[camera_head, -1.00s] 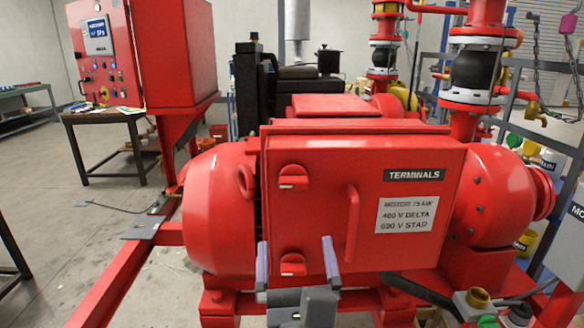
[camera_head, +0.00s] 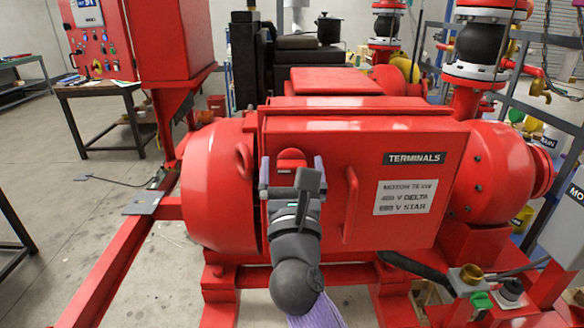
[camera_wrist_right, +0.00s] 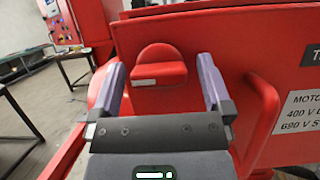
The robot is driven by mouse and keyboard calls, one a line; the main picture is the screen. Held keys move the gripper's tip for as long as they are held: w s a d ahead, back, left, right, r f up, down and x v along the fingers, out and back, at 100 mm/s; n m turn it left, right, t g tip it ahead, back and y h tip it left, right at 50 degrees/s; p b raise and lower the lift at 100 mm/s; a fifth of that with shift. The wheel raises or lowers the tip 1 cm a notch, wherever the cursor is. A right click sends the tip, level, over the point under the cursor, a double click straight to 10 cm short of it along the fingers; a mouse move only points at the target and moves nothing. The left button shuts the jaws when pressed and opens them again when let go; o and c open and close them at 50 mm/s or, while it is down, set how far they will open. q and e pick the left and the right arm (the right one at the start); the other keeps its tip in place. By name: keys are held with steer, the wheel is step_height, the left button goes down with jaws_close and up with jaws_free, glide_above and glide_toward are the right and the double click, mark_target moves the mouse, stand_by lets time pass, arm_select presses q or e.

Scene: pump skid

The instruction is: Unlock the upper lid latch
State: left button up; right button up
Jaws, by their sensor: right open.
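The red terminal box lid (camera_head: 400,215) carries a TERMINALS label and a vertical red handle (camera_head: 351,205). The upper lid latch (camera_head: 291,159) is a red rounded knob near the lid's left edge; it also shows in the right wrist view (camera_wrist_right: 159,66) with a pale strip across its lower part. My right gripper (camera_head: 291,168) is open, with one purple finger on each side of the upper latch. In the right wrist view the gripper (camera_wrist_right: 163,80) has clear gaps between both fingers and the latch. The lower latch is hidden behind my right arm. My left gripper is not in view.
The red motor body (camera_head: 215,190) lies left of the lid. A red control cabinet (camera_head: 165,40) and a dark table (camera_head: 100,90) stand at the back left. Pipes and valves (camera_head: 480,45) rise at the back right. A red frame rail (camera_head: 120,270) runs along the front left.

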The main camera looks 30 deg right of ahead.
steer(key=c, duration=1.2)
steer(key=shift+r+n+y+p, duration=0.15)
steer(key=shift+n+y+p, duration=0.25)
steer(key=shift+n+p, duration=0.35)
steer(key=shift+c, duration=0.2)
steer(key=n+y+p, duration=0.2)
steer(key=n+p, duration=0.4)
steer(key=p, duration=0.1)
steer(key=n+y+p, duration=0.3)
steer(key=n+p, duration=0.4)
steer(key=n+y+p, duration=0.3)
steer(key=n+p, duration=0.3)
steer(key=p, duration=0.1)
steer(key=shift+s+d+r+g, duration=0.1)
steer(key=shift+d+r+g, duration=0.05)
steer(key=shift+r+g, duration=0.15)
steer(key=shift+f+n+g+p, duration=0.15)
steer(key=shift+n+g+p, duration=0.15)
steer(key=shift+n+p, duration=0.5)
arm_select(q)
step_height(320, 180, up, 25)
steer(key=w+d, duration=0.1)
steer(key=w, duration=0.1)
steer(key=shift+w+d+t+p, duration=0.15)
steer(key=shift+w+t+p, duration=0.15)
steer(key=shift+p, duration=0.05)
arm_select(e)
steer(key=shift+f+n, duration=0.1)
steer(key=shift+n, duration=0.15)
